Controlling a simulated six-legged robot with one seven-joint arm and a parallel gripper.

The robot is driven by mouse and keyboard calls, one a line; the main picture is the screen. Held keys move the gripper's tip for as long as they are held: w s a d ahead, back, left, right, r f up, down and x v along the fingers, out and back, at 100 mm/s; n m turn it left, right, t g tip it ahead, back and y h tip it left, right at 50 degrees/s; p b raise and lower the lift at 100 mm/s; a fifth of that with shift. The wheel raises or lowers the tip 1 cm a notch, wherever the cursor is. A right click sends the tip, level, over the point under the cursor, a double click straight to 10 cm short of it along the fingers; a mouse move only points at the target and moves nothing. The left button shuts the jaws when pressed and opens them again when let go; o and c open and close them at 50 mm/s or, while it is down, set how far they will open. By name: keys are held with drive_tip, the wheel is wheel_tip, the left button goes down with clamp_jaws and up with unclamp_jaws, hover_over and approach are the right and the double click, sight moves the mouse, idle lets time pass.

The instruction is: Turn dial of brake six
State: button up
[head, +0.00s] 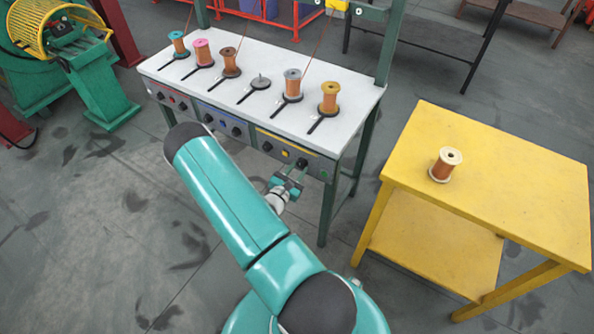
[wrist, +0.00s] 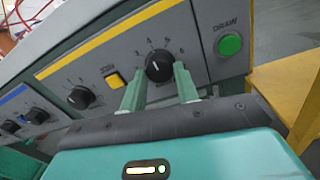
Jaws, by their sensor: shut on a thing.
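The brake six dial (wrist: 158,67) is a round black knob at the right end of the yellow-striped panel section, with small numbers around its upper side. In the wrist view my gripper (wrist: 160,75) has one green finger on each side of it, shut on the knob. The fingers and wrist housing hide the lower part of the scale. A pale mark shows on the knob's face, pointing roughly up; its exact reading is unclear. In the head view my gripper (head: 293,176) is at the panel front, by the right-hand dial (head: 302,163).
A yellow button (wrist: 114,79) and another black dial (wrist: 81,97) are left. The white bench (head: 230,90) carries several spools. A yellow table (head: 500,190) with one spool (head: 445,165) stands right.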

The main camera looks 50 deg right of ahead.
drive_tip(key=shift+n, duration=0.3)
drive_tip(key=n, duration=0.2)
drive_tip(key=shift+n, duration=0.3)
drive_tip(key=n, duration=0.8)
drive_tip(key=shift+n, duration=0.4)
drive_tip(key=shift+n+g, duration=0.4)
drive_tip(key=shift+n, duration=1.2)
drive_tip(key=shift+a, duration=0.1)
drive_tip(key=o, duration=1)
drive_tip(key=shift+r, duration=0.1)
